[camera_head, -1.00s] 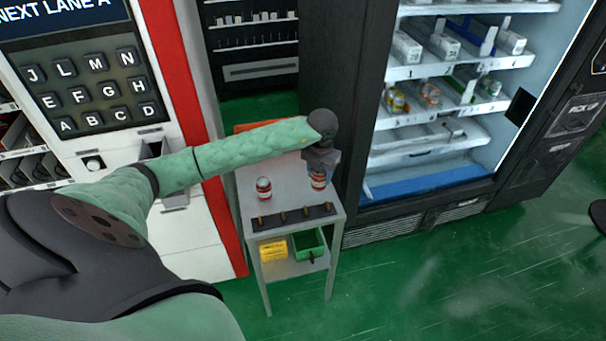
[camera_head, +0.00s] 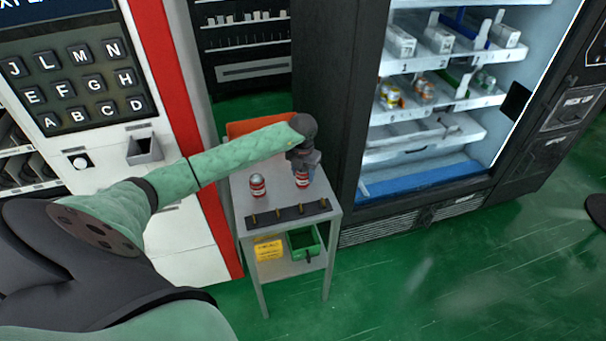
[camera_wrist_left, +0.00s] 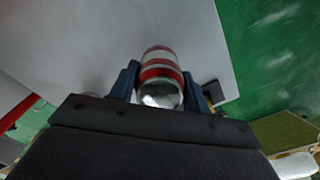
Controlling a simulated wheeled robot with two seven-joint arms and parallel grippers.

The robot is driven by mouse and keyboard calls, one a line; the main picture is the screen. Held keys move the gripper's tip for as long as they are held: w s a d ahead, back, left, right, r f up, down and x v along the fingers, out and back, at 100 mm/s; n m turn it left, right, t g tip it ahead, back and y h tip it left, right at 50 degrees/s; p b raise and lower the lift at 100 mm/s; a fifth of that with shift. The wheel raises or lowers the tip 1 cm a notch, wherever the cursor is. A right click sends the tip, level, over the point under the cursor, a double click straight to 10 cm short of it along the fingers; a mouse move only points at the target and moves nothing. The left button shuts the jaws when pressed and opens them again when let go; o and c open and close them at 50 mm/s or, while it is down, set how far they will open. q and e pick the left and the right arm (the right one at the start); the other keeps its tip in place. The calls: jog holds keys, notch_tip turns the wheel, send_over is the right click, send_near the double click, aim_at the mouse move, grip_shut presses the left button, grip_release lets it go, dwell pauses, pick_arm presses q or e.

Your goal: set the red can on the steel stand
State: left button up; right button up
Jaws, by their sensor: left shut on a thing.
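A red and white can (camera_head: 302,180) is held in my left gripper (camera_head: 303,166), over the right part of the stand's top. In the left wrist view, the same can (camera_wrist_left: 160,68) sits between the two blue fingers of the left gripper (camera_wrist_left: 160,88). I cannot tell whether its base touches the top. The grey steel stand (camera_head: 280,202) is a small table with a lower shelf. A second red and silver can (camera_head: 258,185) stands upright on it, left of the held can. My right gripper is not in view.
A yellow box (camera_head: 268,250) and a green bin (camera_head: 305,242) are on the lower shelf. A vending machine (camera_head: 430,130) is at right, a keypad panel (camera_head: 78,85) at left.

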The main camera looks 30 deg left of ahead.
pick_arm(q)
jog(key=o, duration=0.8)
jog(key=shift+o, duration=1.3)
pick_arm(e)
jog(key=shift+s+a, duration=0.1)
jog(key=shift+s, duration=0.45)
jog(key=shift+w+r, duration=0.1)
pick_arm(q)
jog(key=shift+r, duration=0.35)
notch_tip(320, 180, up, 12)
jog(key=p, duration=0.3)
jog(key=shift+f, duration=0.25)
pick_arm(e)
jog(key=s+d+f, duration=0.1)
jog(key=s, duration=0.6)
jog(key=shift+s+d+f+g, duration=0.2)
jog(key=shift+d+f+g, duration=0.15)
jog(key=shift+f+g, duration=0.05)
